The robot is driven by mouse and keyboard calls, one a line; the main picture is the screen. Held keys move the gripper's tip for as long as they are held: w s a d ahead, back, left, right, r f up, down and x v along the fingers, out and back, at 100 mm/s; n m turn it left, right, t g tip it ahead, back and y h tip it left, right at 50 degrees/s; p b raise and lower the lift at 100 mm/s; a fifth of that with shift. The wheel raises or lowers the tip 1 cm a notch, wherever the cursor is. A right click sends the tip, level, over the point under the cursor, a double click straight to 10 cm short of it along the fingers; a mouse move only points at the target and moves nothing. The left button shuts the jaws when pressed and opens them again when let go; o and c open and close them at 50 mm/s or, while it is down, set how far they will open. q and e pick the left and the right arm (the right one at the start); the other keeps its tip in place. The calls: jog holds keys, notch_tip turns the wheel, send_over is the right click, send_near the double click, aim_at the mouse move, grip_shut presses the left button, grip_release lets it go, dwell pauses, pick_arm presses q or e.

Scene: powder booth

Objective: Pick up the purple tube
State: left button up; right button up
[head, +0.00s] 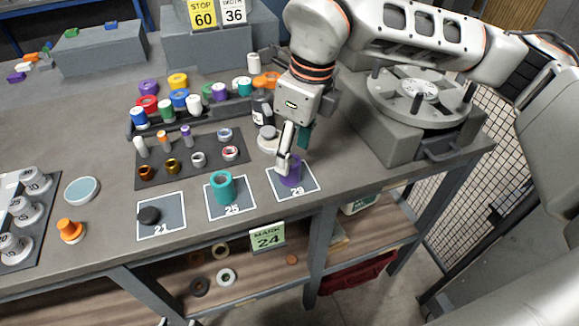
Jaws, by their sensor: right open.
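The purple tube (292,176) stands upright on the grey mat marked 29 (303,190), near the front edge of the table. My right gripper (289,163) is over it, pointing down, with its fingers at the tube's upper part. The fingers partly cover the tube. Whether they touch it cannot be told from this view. The jaws are open. My left gripper does not show.
A teal roll (222,187) stands on mat 25 (228,211) just left. A round turntable (417,97) stands on a grey block at right. Coloured spools crowd the rack behind.

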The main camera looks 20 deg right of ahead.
jog(key=f, duration=0.2)
jog(key=w+f, duration=0.1)
jog(key=f, duration=0.1)
jog(key=shift+a+f, duration=0.2)
jog(key=shift+f, duration=0.15)
jog(key=c, duration=1.3)
pick_arm(q)
jog(key=shift+w+r, duration=0.25)
jog(key=shift+w, duration=0.15)
pick_arm(e)
jog(key=shift+r, duration=0.15)
